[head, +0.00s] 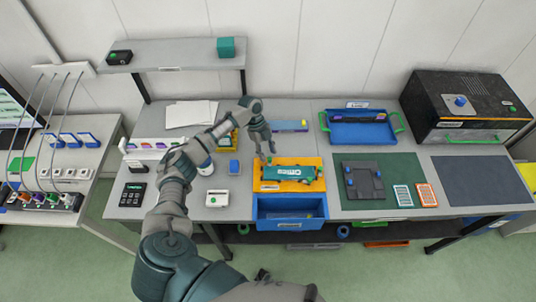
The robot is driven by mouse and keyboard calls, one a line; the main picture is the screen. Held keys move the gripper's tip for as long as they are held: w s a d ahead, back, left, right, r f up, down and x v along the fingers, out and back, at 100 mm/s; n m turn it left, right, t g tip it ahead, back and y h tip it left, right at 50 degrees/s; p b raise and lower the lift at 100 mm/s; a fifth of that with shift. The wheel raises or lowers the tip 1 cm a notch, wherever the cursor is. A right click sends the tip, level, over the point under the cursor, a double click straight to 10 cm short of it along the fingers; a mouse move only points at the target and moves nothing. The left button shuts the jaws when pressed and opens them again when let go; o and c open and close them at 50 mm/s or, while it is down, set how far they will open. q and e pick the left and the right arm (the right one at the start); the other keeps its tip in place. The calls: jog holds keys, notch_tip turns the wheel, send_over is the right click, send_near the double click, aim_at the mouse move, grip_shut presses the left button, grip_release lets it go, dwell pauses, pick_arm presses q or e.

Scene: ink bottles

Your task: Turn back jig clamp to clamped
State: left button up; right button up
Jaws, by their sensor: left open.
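An orange-yellow jig (308,186) sits near the front of the bench, with a teal labelled bottle (300,172) lying across it. My left gripper (268,153) reaches in from the left and points down at the back left corner of the jig. Its fingers are open, with nothing seen between them. The fingertips are close to the jig's back edge; I cannot tell whether they touch it. The back clamp is too small and partly covered by the gripper, so its position cannot be read. My right gripper is not in view.
A blue bin (290,222) is below the jig at the front edge. A green mat (410,170) with a dark fixture (363,181) lies to the right. A blue tray (362,128) is behind it. A white device (217,198) stands left of the jig. A raised shelf (180,53) spans the back left.

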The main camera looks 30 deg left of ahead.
pick_arm(q)
jog(key=v, duration=1)
jog(key=shift+w+a, duration=0.15)
jog(key=shift+a, duration=0.1)
jog(key=shift+r, duration=0.15)
